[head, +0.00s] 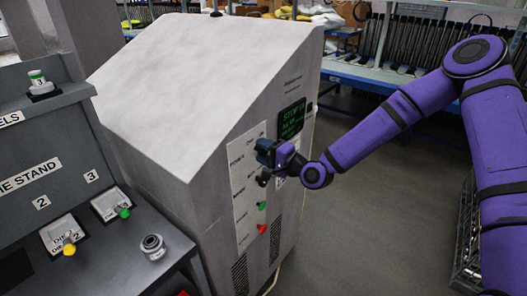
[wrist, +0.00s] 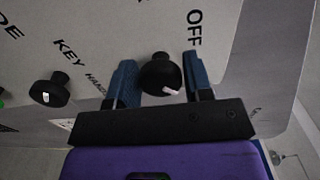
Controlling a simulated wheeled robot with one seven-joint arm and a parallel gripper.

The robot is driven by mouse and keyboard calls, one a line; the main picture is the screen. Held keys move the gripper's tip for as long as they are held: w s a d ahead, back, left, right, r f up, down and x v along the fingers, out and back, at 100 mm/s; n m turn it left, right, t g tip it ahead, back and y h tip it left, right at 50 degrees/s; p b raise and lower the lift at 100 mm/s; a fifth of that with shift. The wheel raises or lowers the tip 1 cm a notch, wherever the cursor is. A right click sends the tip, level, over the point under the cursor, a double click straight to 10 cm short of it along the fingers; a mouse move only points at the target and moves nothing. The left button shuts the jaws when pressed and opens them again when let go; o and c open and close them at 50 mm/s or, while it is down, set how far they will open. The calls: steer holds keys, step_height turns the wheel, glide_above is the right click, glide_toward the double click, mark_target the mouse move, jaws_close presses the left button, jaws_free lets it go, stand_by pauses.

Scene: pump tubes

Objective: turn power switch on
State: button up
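The black rotary switch (wrist: 160,76) on the machine's panel is in the wrist view, beside a printed OFF label. A short white mark on its face points to the right and slightly down. In the head view my gripper (head: 266,153) is at the upper part of the white control panel (head: 241,202) on the grey machine (head: 200,90). It hides the switch there.
A second black knob (wrist: 50,91) sits near the KEY label. A green button (head: 262,206) and a red one (head: 262,229) are lower on the panel. A dark screen (head: 291,119) is above right of my gripper. A grey die stand (head: 50,180) is at left.

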steer(key=shift+o, duration=1.3)
steer(key=v, duration=1)
steer(key=shift+s+d, duration=0.25)
steer(key=shift+d, duration=0.1)
